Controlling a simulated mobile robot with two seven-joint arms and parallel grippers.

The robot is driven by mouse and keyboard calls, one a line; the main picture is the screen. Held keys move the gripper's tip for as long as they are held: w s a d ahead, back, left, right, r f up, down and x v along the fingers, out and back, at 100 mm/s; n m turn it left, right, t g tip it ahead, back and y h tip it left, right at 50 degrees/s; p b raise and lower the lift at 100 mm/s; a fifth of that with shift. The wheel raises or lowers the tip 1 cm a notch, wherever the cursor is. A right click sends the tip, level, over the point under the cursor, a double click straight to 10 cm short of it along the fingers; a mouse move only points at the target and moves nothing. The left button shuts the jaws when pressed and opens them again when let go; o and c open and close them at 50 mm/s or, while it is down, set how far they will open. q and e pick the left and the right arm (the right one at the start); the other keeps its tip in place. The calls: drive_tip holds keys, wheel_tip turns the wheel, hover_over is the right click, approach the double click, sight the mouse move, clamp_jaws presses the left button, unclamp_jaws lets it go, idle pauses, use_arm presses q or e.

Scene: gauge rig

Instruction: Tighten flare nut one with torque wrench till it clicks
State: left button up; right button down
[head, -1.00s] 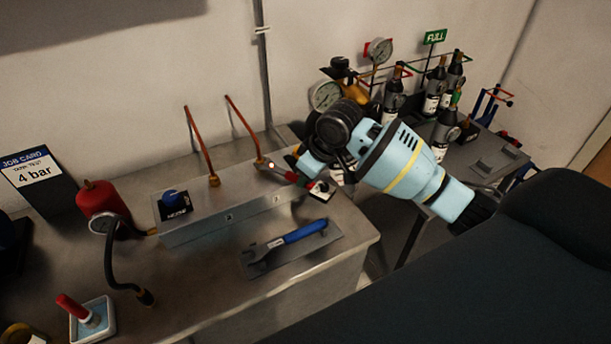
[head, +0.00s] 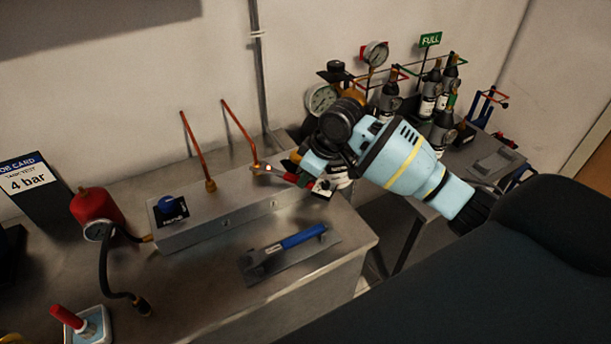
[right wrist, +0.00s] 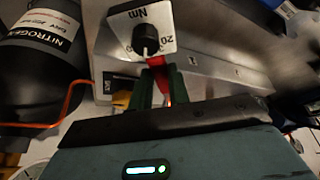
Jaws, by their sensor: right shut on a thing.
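My right gripper (head: 304,176) is shut on the red handle of the torque wrench (head: 288,177). The wrench's silver head lies at or against the brass flare nut (head: 256,168) under the right copper pipe; whether it is seated cannot be told. A small light glows near the head. In the right wrist view, the red handle (right wrist: 158,64) sits between the green fingers (right wrist: 160,92), with a white Nm dial (right wrist: 142,32) beyond. Another flare nut (head: 211,185) is under the left copper pipe. Which nut is number one is unclear. My left gripper is out of view.
A blue-handled wrench (head: 302,236) lies on a grey mat in front of the metal block (head: 190,232). A red bottle (head: 97,207) with gauge and hose stands left. Bottles and gauges crowd behind my right arm. The bench's front middle is clear.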

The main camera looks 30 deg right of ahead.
sight(325, 182)
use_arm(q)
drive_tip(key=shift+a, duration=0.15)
use_arm(e)
drive_tip(key=shift+d+r, duration=0.1)
drive_tip(key=shift+s+d, duration=0.7)
drive_tip(key=shift+s, duration=0.25)
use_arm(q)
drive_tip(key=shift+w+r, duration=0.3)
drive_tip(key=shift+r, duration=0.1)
use_arm(e)
drive_tip(key=shift+s+d, duration=0.7)
drive_tip(key=shift+s, duration=0.3)
drive_tip(key=shift+r, duration=2.2)
drive_tip(key=shift+a, duration=0.1)
